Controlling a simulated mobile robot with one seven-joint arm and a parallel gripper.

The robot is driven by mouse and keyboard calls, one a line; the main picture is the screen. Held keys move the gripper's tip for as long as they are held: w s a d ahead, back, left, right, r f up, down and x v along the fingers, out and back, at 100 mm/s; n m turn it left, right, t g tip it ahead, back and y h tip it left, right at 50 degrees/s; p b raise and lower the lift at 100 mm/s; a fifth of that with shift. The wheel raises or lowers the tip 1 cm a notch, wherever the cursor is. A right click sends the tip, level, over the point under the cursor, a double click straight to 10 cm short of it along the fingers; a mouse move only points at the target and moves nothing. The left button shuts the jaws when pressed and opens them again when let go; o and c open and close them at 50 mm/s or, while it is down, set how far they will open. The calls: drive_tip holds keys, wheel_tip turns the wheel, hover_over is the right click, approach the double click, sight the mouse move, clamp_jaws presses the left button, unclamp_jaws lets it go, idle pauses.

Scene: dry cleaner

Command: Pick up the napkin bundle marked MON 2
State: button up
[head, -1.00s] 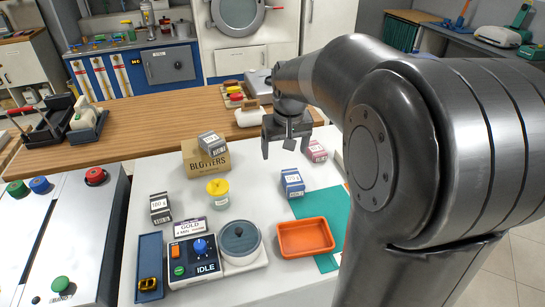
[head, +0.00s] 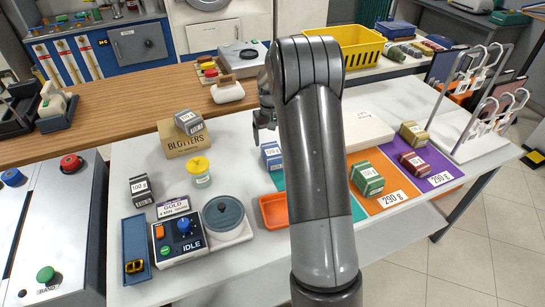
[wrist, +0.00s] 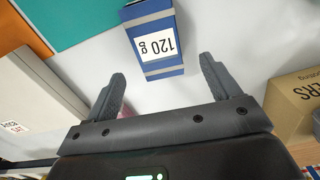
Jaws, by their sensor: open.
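No marking MON 2 is readable in either view, so I cannot tell which thing is that bundle. A blue block marked 120 g (head: 271,155) stands on the white table; it also shows in the wrist view (wrist: 152,42). My gripper (head: 265,126) hangs over the table just behind that block, partly hidden by my arm. In the wrist view my gripper (wrist: 163,75) is open and empty, with the blue block beyond its fingertips. Several small dark, green and red packs (head: 413,49) lie beside the yellow crate (head: 352,45) at the back; their markings are too small to read.
A blotters box (head: 184,142), a yellow-lidded jar (head: 200,172) and a dial unit (head: 178,238) stand left. An orange tray (head: 272,211) is partly behind my arm. Green (head: 366,179) and red (head: 414,163) blocks stand right, near a white rack (head: 468,140).

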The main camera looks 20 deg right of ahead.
sight(272, 150)
wheel_tip(272, 150, down, 2)
drive_tip(key=shift+f, duration=0.2)
drive_tip(key=f, duration=0.5)
drive_tip(key=shift+s+f, duration=0.35)
drive_tip(key=c, duration=1.1)
drive_tip(key=shift+r, duration=0.15)
